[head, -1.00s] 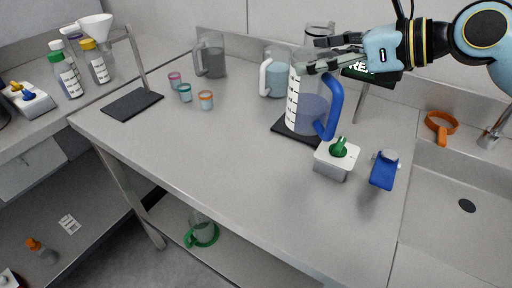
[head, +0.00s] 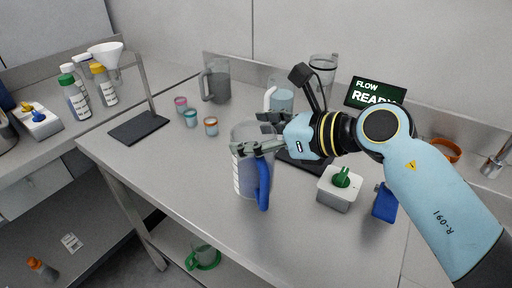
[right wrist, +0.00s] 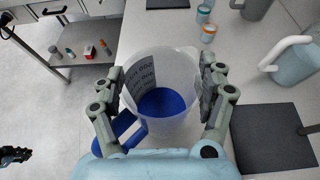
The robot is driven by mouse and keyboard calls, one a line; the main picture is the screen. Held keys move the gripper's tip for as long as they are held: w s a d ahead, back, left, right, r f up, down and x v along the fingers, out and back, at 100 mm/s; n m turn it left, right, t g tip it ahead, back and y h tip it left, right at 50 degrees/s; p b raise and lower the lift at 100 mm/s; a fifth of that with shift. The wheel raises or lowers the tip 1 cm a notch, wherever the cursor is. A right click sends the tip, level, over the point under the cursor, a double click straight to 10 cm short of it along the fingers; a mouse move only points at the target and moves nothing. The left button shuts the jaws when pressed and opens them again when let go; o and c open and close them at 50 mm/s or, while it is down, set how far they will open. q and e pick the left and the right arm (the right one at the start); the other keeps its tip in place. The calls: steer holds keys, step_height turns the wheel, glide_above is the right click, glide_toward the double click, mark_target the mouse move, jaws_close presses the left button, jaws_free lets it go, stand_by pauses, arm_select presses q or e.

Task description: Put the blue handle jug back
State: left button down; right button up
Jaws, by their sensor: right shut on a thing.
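The blue handle jug (head: 241,178) is clear with dark scale marks, a blue handle and blue liquid inside. My right gripper (head: 256,146) is shut on its upper body, one finger on each side. In the right wrist view the jug (right wrist: 172,70) sits upright between the fingers (right wrist: 160,92), with its blue handle at lower left. It is in front of and left of the black pad (head: 302,165), which shows empty in the right wrist view (right wrist: 268,138). Whether the jug's base touches the bench is unclear.
A white-handled jug (head: 284,102), a grey-handled jug (head: 216,85) and a sign reading FLOW READY (head: 375,93) stand behind. A white box with a green knob (head: 339,188) and a blue item (head: 385,203) are to the right. Small cups (head: 190,118) stand left. The front bench is clear.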

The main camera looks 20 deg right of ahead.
steer(key=shift+f, duration=2)
steer(key=o, duration=1.7)
steer(key=shift+o, duration=0.2)
steer(key=v, duration=1.2)
steer(key=shift+b, duration=0.3)
